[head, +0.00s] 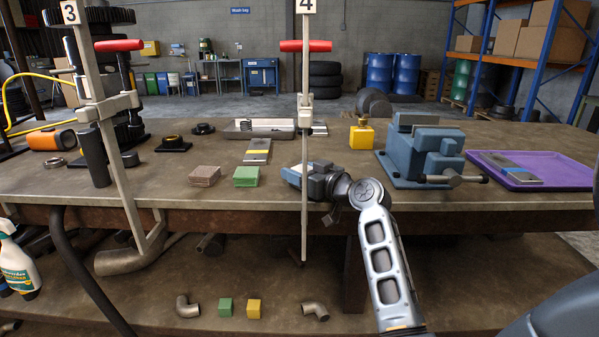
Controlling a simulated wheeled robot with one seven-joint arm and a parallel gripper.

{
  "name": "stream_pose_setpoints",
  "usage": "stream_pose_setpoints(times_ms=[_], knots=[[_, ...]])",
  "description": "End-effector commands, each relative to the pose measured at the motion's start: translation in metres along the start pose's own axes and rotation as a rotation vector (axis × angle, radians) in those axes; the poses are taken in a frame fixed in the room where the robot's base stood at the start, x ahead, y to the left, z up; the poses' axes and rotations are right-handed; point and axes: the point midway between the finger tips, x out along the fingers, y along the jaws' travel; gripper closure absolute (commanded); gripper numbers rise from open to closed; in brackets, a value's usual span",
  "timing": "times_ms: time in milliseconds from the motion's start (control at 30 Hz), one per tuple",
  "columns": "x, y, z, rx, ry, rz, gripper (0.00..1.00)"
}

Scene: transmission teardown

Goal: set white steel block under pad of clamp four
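Clamp four (305,95) stands upright at the front edge of the bench, with a red handle and a "4" tag on top. Its bar runs down past the bench edge. My gripper (292,174) is at the bench top just behind this bar, pointing left. I cannot make out a white steel block for sure. The clamp's pad is too small to tell apart.
A green block (246,176) and a brown block (204,176) lie left of my gripper. A flat metal piece (257,151) lies behind them. A blue vise (423,155) and purple tray (565,174) are right. Clamp three (110,130) stands left.

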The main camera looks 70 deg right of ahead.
Motion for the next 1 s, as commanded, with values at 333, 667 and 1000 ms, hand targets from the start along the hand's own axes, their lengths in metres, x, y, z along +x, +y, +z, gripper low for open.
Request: stream_pose_setpoints(times_ms=[333, 667, 1000], knots=[[0.000, 0.000, -0.001, 0.000, 0.000, 0.000, 0.22], [-0.018, 0.001, -0.001, 0.000, 0.001, 0.003, 0.22], [-0.087, 0.000, -0.001, 0.000, 0.000, 0.002, 0.22]])
